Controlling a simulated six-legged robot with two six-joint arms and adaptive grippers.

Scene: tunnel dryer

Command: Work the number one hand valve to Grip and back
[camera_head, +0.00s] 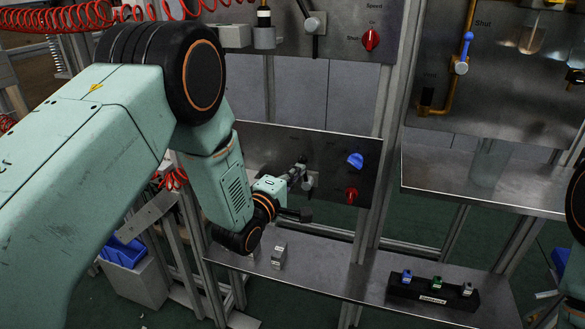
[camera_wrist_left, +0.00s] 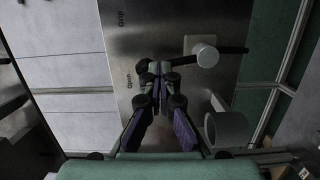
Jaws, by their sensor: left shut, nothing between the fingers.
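The hand valve at my left gripper has a pale round hub (camera_head: 309,183) and sits on the lower steel panel. In the left wrist view its hub (camera_wrist_left: 207,56) carries a black lever, with one part running left towards my fingertips. Labels that read Grip and Open stand left of it there. My left gripper (camera_head: 301,172) is shut and empty, with its fingertips (camera_wrist_left: 158,72) at the lever's left part. I cannot tell whether they touch it. No number on the valve is readable. My right gripper is not in view.
Another black-levered valve (camera_head: 314,23) is on the upper panel. A blue knob (camera_head: 355,160) and a red knob (camera_head: 351,195) sit right of the near valve. A grey block (camera_head: 279,254) and a black holder (camera_head: 430,296) stand on the steel shelf (camera_head: 335,277).

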